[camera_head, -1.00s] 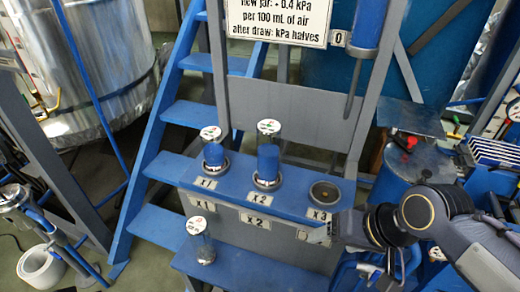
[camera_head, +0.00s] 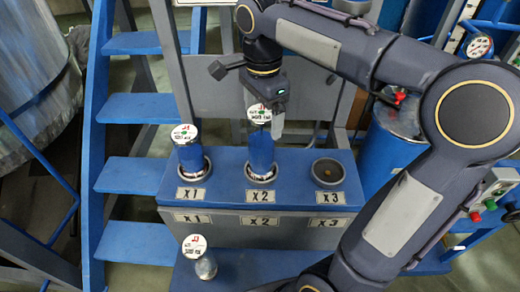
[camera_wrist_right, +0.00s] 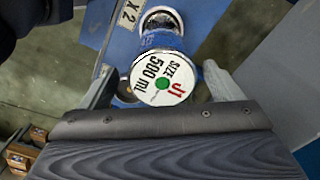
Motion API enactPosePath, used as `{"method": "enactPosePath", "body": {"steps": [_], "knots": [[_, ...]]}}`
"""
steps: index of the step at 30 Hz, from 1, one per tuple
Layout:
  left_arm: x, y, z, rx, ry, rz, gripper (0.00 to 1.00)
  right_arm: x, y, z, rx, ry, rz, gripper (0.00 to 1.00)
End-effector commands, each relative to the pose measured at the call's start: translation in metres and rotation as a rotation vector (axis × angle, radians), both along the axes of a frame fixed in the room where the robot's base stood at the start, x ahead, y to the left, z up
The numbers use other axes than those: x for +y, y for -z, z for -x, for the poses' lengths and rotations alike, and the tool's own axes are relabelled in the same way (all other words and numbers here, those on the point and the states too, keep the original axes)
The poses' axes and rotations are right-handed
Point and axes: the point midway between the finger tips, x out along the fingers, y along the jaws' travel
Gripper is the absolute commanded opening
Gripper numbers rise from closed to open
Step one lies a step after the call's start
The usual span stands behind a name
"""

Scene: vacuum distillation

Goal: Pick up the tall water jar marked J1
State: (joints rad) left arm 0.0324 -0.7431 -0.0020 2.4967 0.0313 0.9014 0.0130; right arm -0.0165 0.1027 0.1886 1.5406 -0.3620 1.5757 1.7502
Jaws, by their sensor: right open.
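The tall jar marked J1 (camera_head: 261,152) stands upright in the X2 socket of the blue bench, blue inside, with a white printed lid. The right wrist view shows its lid (camera_wrist_right: 162,82) reading "J1 SIZE 500 ml" with a green dot. My right gripper (camera_head: 264,115) is above and around the top of this jar, pointing down. In the right wrist view its open fingers (camera_wrist_right: 160,88) stand on either side of the lid; I cannot tell whether they touch it. My left gripper is not in view.
A shorter blue jar (camera_head: 190,157) stands in the X1 socket, left of J1. The X3 socket (camera_head: 327,172) on the right is empty. A small clear jar (camera_head: 204,262) stands on the lower blue step. Blue stairs (camera_head: 128,120) rise at the left.

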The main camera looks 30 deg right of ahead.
Motion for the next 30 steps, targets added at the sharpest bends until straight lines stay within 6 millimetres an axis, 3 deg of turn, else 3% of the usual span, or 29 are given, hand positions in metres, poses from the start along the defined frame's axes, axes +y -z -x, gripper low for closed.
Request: {"method": "enactPosePath", "body": {"steps": [9,18,30], "knots": [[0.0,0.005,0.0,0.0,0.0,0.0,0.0,0.002,0.044,-0.003,0.001,0.0,0.0,0.85],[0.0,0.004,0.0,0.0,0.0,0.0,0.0,0.002,0.048,-0.003,-0.001,-0.001,-0.001,0.85],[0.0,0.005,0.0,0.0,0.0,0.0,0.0,0.002,0.048,-0.003,-0.001,-0.001,-0.001,0.33]]}}
